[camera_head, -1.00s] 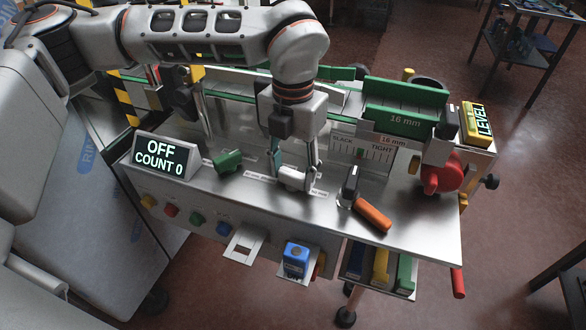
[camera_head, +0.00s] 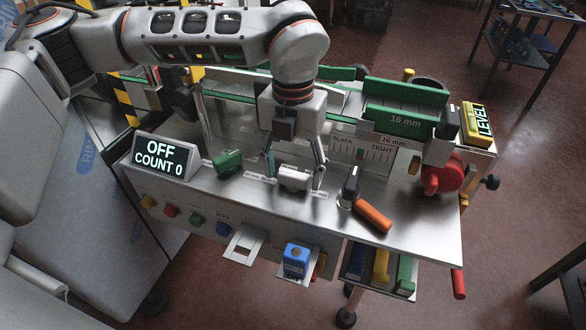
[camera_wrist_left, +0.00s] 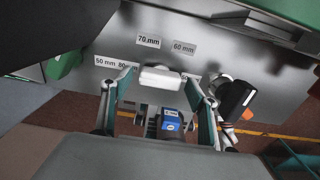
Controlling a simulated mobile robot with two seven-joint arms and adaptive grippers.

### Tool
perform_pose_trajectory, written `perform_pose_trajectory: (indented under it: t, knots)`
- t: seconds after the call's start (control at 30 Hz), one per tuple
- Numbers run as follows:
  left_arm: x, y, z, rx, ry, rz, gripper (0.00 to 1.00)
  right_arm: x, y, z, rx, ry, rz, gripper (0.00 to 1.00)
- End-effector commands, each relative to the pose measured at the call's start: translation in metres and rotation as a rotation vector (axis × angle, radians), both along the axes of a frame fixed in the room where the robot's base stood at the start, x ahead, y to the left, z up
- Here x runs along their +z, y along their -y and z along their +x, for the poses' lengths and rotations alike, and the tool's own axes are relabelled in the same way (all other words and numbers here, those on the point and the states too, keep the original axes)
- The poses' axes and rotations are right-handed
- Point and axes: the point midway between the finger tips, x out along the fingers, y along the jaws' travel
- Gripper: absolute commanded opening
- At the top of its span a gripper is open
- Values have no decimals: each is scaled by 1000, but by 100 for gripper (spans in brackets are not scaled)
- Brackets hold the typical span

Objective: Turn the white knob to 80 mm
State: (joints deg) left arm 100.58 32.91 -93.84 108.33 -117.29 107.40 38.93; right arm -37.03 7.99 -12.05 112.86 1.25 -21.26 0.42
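The white knob (camera_head: 293,178) is a short block on the metal top, and it shows in the left wrist view (camera_wrist_left: 160,77) lying across the picture. Labels reading 70 mm (camera_wrist_left: 148,41), 60 mm (camera_wrist_left: 184,47), 50 mm (camera_wrist_left: 105,62) and a partly covered 80 mm (camera_wrist_left: 128,66) are near it. I cannot tell which label the knob points to. My left gripper (camera_head: 295,175) is over the knob, with its fingers spread on either side, and gaps show between fingers and knob in the left wrist view (camera_wrist_left: 157,100). My right gripper is out of view.
A green knob (camera_head: 228,161) and an OFF / COUNT 0 display (camera_head: 163,156) stand to the left. A red knob (camera_head: 443,174) is farther right. A blue button box (camera_head: 296,258) hangs at the front.

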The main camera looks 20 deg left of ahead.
Motion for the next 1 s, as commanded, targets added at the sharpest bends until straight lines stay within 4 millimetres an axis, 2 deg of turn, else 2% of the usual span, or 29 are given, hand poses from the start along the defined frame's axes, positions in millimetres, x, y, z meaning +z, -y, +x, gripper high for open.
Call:
perform_pose_trajectory:
  t: [0.3, 0.43, 0.57, 0.8, 1.0]
  knots:
    - [1, 0, 0, -1, 1, 0, 60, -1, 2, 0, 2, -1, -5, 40]
    - [10, 0, 1, 0, 5, 0, 60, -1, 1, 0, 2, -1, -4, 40]
    - [31, 0, 1, -1, 6, -1, 60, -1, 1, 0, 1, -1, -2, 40]
    - [80, 0, 1, 0, 5, 0, 60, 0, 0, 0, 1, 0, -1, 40]
    - [109, 0, 1, 0, 2, 1, 60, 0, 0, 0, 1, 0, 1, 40]
